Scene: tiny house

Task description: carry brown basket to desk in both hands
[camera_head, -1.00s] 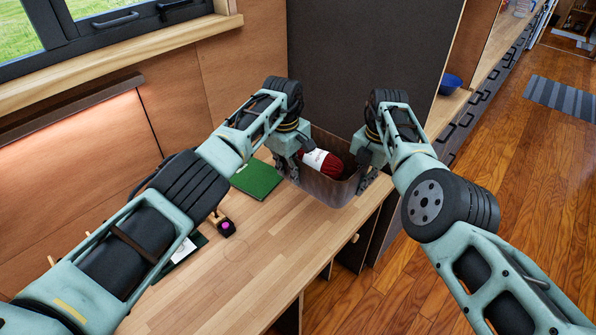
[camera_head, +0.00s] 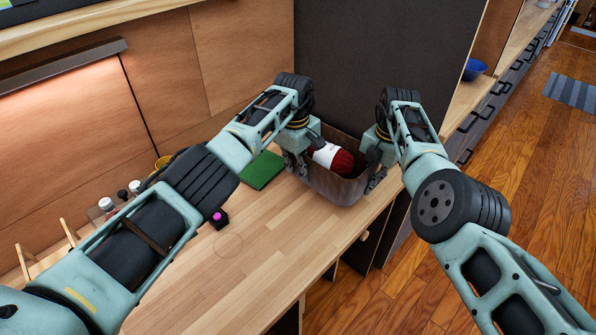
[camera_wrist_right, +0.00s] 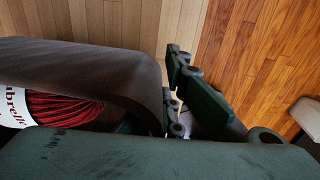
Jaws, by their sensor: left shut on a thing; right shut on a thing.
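The brown basket (camera_head: 335,188) is at the far end of the wooden desk (camera_head: 262,262), close to the dark panel. A red yarn ball with a white label (camera_head: 334,158) lies inside it. My left gripper (camera_head: 297,172) is shut on the basket's left side. My right gripper (camera_head: 376,178) is shut on its right side. The right wrist view shows the basket wall (camera_wrist_right: 90,75) and the red yarn (camera_wrist_right: 58,108) close up. I cannot tell whether the basket's bottom touches the desk.
A green book (camera_head: 262,170) lies left of the basket. A small dark item with a magenta top (camera_head: 218,218) and several bottles (camera_head: 107,206) are further left, partly behind my left arm. The desk's front middle is clear. A blue bowl (camera_head: 474,69) sits on the counter beyond the panel.

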